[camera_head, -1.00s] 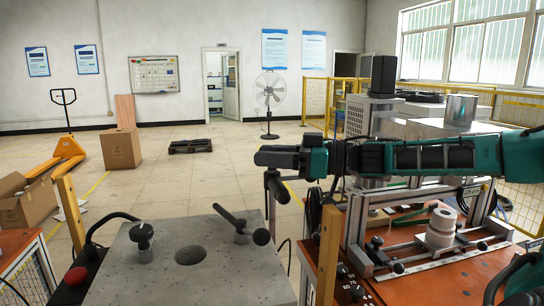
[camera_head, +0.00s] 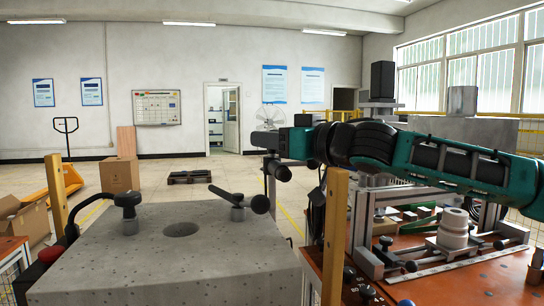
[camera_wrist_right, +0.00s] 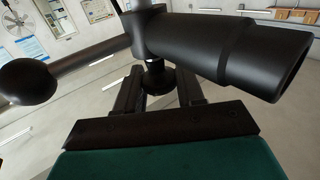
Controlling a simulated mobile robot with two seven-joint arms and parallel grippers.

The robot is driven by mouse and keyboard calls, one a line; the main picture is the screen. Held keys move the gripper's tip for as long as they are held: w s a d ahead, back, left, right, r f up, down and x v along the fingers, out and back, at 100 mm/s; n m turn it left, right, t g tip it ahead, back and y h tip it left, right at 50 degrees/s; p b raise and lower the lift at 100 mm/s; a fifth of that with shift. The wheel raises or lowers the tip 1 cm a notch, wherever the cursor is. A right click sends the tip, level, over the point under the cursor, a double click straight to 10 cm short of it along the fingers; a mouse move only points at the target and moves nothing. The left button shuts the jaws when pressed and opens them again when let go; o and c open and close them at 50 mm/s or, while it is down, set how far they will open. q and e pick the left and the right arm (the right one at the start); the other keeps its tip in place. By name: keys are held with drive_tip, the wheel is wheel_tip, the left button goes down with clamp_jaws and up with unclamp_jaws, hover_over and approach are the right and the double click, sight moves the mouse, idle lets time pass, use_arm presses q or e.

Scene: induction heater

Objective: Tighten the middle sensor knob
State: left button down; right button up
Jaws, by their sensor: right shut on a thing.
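Two black lever knobs stand on the grey perforated plate (camera_head: 100,262) in the head view: one at the left (camera_head: 127,207) and one nearer the right edge (camera_head: 238,198). A further black lever knob (camera_head: 279,172) shows at the end of my right arm, above the plate's right edge. In the wrist view this knob (camera_wrist_right: 215,48) is large, with a ball at its left end and a thick grip at its right. My right gripper (camera_wrist_right: 158,92) is shut on its stem below the lever. In the head view my fingers are not clear. My left gripper is out of view.
Wooden posts (camera_head: 335,240) stand beside the plate. At the right, an orange bench (camera_head: 480,275) carries a metal frame and a pale stepped cylinder (camera_head: 453,230). A red button (camera_head: 50,254) and black handle are at the left.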

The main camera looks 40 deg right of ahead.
drive_tip(key=shift+r+m+h+b, duration=0.15)
drive_tip(key=shift+m+h+b, duration=0.3)
drive_tip(key=shift+h, duration=0.15)
drive_tip(key=shift+r, duration=0.1)
drive_tip(key=o, duration=1)
drive_tip(key=shift+c, duration=0.2)
